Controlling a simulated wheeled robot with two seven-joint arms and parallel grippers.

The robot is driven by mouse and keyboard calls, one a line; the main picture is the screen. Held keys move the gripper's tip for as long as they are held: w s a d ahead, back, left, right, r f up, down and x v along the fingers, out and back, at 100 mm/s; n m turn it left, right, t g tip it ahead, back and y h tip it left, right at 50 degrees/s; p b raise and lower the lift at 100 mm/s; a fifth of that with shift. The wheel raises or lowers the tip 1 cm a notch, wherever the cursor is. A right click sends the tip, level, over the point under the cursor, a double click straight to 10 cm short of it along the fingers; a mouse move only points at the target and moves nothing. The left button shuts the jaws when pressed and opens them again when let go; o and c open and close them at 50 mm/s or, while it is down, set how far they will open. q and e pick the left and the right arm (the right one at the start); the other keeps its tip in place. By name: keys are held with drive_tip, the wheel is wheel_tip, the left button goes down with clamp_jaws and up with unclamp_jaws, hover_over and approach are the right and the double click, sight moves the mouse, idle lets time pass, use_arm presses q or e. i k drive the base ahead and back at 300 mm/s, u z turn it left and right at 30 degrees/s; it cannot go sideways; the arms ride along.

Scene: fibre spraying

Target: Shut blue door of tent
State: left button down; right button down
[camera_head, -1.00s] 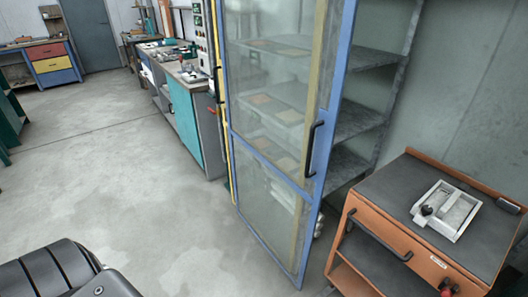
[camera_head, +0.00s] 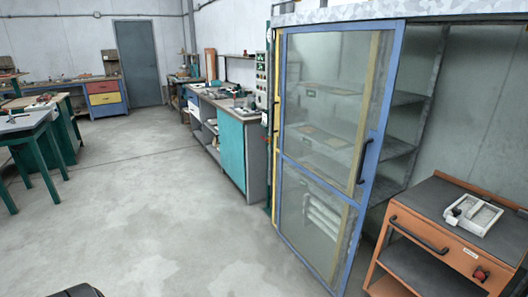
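The blue-framed door (camera_head: 371,140) of the tent has clear panes and stands ajar, angled out toward me. Its black handle (camera_head: 364,160) is on the right edge of the frame. The tent (camera_head: 440,10) has a grey metal top and its right part is uncovered, with grey shelves (camera_head: 398,147) showing inside. A yellow-framed panel (camera_head: 364,85) shows behind the blue door's glass. Neither of my grippers is in view; only a dark part of my own body shows at the bottom left edge.
A workbench with a teal cabinet (camera_head: 232,150) stands left of the tent. Green-legged tables (camera_head: 38,130) are at the left. The concrete floor (camera_head: 170,210) between is clear.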

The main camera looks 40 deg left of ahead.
sight(371, 165)
drive_tip(key=u, duration=1.2)
drive_tip(key=i, duration=1)
drive_tip(key=u, duration=0.5)
drive_tip(key=i, duration=0.9)
drive_tip(key=z, duration=0.2)
